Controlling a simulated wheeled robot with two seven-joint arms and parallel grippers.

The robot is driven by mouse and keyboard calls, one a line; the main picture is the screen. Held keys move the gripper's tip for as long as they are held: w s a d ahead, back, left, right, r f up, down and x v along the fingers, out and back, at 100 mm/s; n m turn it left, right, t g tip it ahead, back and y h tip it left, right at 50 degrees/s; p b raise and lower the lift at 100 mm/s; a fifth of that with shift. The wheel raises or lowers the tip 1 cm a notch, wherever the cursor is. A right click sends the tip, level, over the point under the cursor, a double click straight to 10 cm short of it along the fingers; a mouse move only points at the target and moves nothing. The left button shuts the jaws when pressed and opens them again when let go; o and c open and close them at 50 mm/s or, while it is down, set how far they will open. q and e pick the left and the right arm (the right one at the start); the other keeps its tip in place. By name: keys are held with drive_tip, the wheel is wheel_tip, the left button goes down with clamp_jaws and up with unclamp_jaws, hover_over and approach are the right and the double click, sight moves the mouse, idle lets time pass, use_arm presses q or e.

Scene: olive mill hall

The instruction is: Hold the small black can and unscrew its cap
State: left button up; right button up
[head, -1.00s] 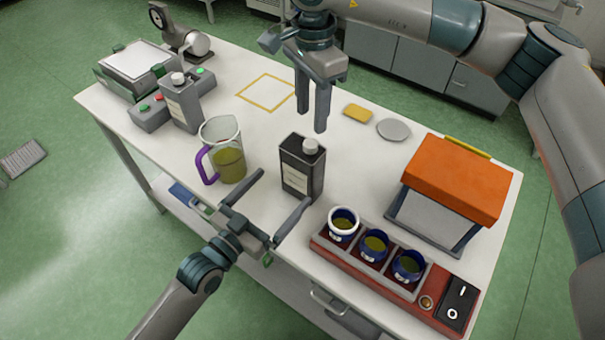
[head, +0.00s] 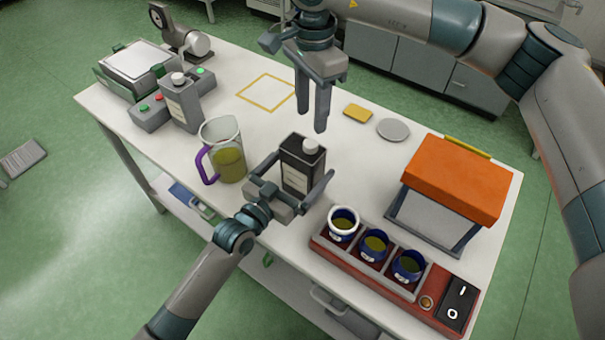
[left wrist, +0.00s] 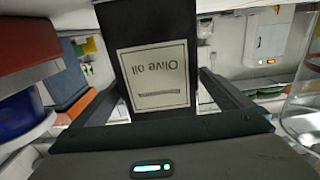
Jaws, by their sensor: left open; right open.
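The small black can (head: 301,165) stands upright on the white table, with a white cap (head: 310,146) on its top right. In the left wrist view the can (left wrist: 156,35) fills the middle, its "Olive oil" label upside down. My left gripper (head: 298,172) is open, with a finger on each side of the can's lower part; I cannot tell whether they touch it. My right gripper (head: 313,122) is open and empty, pointing down behind and above the can, apart from the cap.
A jug with a purple handle (head: 222,150) stands left of the can. A red rack (head: 322,244) with blue cups is at the front right, near an orange-lidded box (head: 455,180). A grey can (head: 180,105) stands farther left. A yellow outline (head: 266,91) marks bare table.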

use_arm(q)
drive_tip(key=shift+c, duration=0.2)
drive_tip(key=c, duration=2.1)
use_arm(e)
drive_tip(key=m, duration=0.6)
drive_tip(key=shift+m, duration=0.3)
drive_tip(key=m, duration=0.5)
drive_tip(key=shift+m, duration=0.4)
drive_tip(key=m, duration=1.4)
drive_tip(key=shift+m, duration=0.3)
drive_tip(key=m, duration=0.4)
drive_tip(key=shift+m, duration=0.3)
